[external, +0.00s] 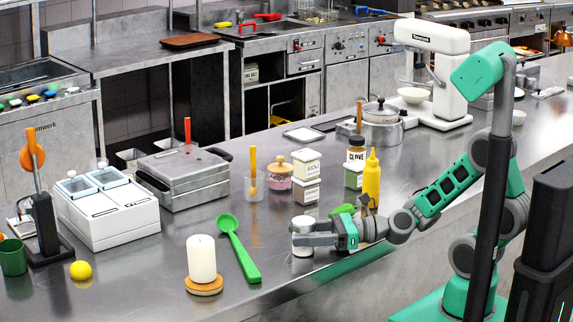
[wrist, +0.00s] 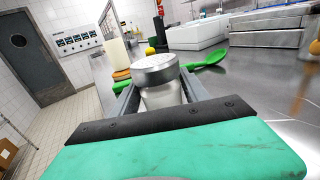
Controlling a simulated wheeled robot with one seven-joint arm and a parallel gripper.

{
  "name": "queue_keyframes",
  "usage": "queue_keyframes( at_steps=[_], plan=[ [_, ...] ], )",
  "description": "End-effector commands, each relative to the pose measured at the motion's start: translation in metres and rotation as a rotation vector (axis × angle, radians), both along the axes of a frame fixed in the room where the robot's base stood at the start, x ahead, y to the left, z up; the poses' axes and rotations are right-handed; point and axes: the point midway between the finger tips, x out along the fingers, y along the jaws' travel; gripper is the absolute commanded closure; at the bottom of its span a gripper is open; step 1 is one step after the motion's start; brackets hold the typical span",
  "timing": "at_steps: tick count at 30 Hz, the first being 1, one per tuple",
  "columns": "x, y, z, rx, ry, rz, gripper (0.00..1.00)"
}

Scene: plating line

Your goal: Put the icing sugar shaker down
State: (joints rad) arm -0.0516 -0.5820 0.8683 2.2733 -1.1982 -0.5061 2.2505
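The icing sugar shaker, a small pale jar with a silvery lid, stands upright between the fingers of my gripper (external: 300,240), near the counter's front edge. In the external view, the shaker (external: 303,228) shows its lid above the fingers and its pale base below them. In the wrist view, the shaker (wrist: 160,90) has a finger close against each side, and my gripper (wrist: 160,98) looks shut on it. The base is at or just above the steel counter (external: 225,285); I cannot tell whether it touches.
A green spoon (external: 238,248) and a white candle on a wooden disc (external: 202,262) lie to the left. A yellow squeeze bottle (external: 371,182) stands behind my wrist. Labelled tins (external: 306,178) stand behind the shaker. Bare counter lies between spoon and shaker.

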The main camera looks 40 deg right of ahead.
Motion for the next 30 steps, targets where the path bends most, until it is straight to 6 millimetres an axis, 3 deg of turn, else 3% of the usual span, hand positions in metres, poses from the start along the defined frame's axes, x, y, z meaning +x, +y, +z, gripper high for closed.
queue_keyframes(
  at_steps=[18,25,30],
  plan=[
    [0.0,0.0,0.0,0.001,-0.001,0.0,0.99],
    [0.0,0.0,0.006,0.0,-0.001,0.0,1.0],
    [0.0,0.0,0.043,0.0,-0.004,0.001,1.0]
  ],
)
